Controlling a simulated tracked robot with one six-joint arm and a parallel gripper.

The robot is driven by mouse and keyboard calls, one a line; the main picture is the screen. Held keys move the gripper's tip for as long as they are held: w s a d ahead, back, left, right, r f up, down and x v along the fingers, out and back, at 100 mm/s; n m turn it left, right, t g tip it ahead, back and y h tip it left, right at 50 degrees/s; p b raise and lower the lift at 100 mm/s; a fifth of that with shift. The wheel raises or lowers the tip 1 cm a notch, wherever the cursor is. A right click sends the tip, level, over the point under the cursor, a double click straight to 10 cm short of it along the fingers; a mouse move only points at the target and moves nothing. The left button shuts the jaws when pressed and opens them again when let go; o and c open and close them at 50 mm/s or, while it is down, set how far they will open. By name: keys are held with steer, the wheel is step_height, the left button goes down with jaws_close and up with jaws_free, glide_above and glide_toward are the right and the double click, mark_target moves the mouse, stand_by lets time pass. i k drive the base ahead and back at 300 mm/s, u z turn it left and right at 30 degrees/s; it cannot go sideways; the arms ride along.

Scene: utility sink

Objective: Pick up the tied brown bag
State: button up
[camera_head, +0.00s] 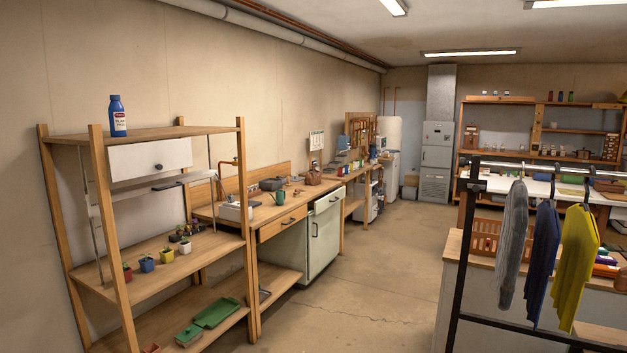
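What looks like the tied brown bag (314,176) stands on the wooden counter (292,192) along the left wall, some way off. It is small in the view, with a narrow top and a rounded body. It appears upright near the back of the counter, above the greenish cabinet. My gripper does not show in this view.
A wooden shelf rack (107,225) with small pots and a blue bottle (117,116) stands at the near left. A green mug (279,197) is on the counter. A black rail with hanging clothes (541,262) is at right. The concrete floor (385,255) between is clear.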

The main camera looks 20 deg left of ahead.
mark_target(314, 178)
steer(key=u, duration=0.65)
steer(key=i, duration=3.8)
steer(key=z, duration=0.05)
